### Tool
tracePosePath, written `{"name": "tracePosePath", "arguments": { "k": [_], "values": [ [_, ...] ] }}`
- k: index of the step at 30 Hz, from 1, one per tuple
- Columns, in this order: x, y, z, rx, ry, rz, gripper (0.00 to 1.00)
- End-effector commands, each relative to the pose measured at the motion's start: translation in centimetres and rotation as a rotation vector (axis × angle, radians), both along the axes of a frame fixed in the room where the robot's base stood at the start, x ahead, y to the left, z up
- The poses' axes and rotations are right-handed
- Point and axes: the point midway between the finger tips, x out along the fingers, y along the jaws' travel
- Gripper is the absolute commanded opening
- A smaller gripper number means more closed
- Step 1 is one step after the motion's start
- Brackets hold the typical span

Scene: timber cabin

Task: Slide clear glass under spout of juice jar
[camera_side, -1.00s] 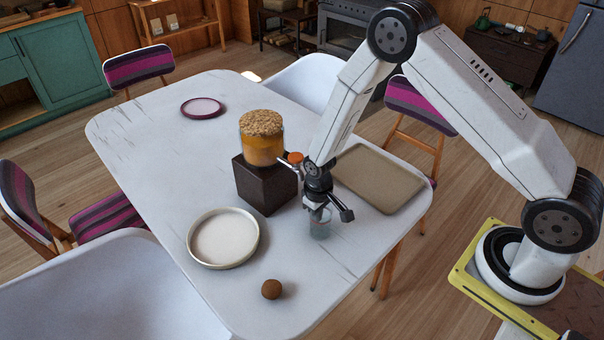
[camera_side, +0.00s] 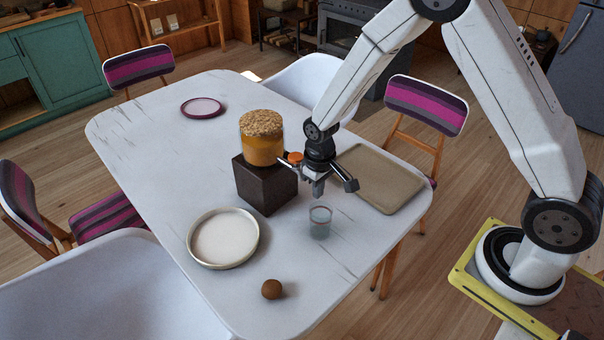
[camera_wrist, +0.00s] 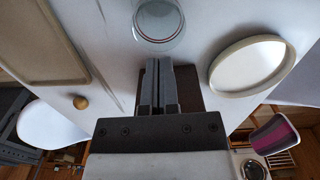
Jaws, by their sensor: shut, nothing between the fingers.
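The clear glass (camera_side: 320,224) stands upright on the white table, in front of and to the right of the dark block (camera_side: 265,188). The juice jar (camera_side: 262,142), orange with a grainy tan top, stands on that block. In the wrist view the shut fingers (camera_wrist: 158,85) point toward the glass (camera_wrist: 159,22), which is partly cut off.
A round pale plate (camera_side: 223,238) lies left of the glass and a brown ball (camera_side: 271,289) in front. A tan tray (camera_side: 380,178) lies at the right. A small maroon-rimmed plate (camera_side: 202,107) is farther back.

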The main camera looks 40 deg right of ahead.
Motion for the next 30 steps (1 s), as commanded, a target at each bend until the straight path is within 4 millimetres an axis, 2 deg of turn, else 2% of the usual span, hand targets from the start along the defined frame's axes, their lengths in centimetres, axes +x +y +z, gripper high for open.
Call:
{"name": "tracePosePath", "arguments": {
  "k": [11, 17, 23, 30],
  "values": [
    [-0.2, 0.0, 0.4, 0.0, -0.003, 0.0, 0.0],
    [-1.5, -0.2, -0.1, 0.001, -0.033, 0.0, 0.0],
    [-4.7, -0.4, -0.8, 0.004, -0.107, 0.002, 0.0],
    [-9.5, -0.7, -1.0, 0.011, -0.216, 0.005, 0.0]
  ]
}}
